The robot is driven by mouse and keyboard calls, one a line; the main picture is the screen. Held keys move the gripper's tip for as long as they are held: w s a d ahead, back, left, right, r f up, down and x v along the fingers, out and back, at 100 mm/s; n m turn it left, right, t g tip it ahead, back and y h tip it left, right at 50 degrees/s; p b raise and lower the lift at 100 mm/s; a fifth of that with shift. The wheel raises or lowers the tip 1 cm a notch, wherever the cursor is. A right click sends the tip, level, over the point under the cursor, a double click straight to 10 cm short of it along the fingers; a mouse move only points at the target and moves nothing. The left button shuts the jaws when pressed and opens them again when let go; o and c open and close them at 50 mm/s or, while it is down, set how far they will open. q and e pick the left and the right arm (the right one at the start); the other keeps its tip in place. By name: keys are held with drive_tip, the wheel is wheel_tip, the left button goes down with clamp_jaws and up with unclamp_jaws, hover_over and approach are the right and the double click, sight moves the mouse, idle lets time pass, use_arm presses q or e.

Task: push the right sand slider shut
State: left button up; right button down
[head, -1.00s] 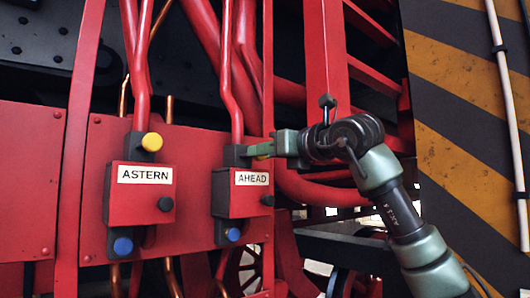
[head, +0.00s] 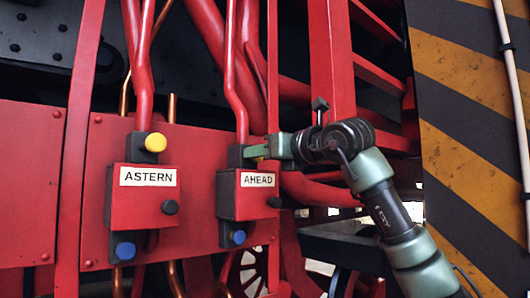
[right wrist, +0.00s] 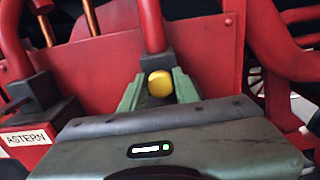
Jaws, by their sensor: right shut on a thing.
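The right box, labelled AHEAD (head: 257,181), sits on the red panel in the head view. It has a dark block on top, a black knob (head: 274,202) at its right and a blue knob (head: 237,238) below. I cannot tell for sure which part is the slider. My right gripper (head: 250,152) reaches in from the right at the top block. In the right wrist view its green fingers (right wrist: 158,88) are shut on a yellow knob (right wrist: 160,84) in front of the dark block (right wrist: 155,63). The fingers hide this knob in the head view. My left gripper is not in view.
The left box, labelled ASTERN (head: 148,177), has yellow (head: 155,142), black (head: 170,207) and blue (head: 125,251) knobs. Red pipes (head: 231,75) run above the boxes. A red upright (head: 331,60) stands near my right gripper, and a striped wall (head: 470,150) is at the right.

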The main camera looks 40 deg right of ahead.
drive_tip(key=c, duration=1.2)
unclamp_jaws()
drive_tip(key=shift+o, duration=0.6)
drive_tip(key=shift+w, duration=0.15)
use_arm(q)
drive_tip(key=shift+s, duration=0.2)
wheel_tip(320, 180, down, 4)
drive_tip(key=b, duration=0.3)
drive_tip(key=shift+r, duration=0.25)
use_arm(e)
drive_tip(key=s, duration=0.8)
drive_tip(key=shift+d, duration=0.3)
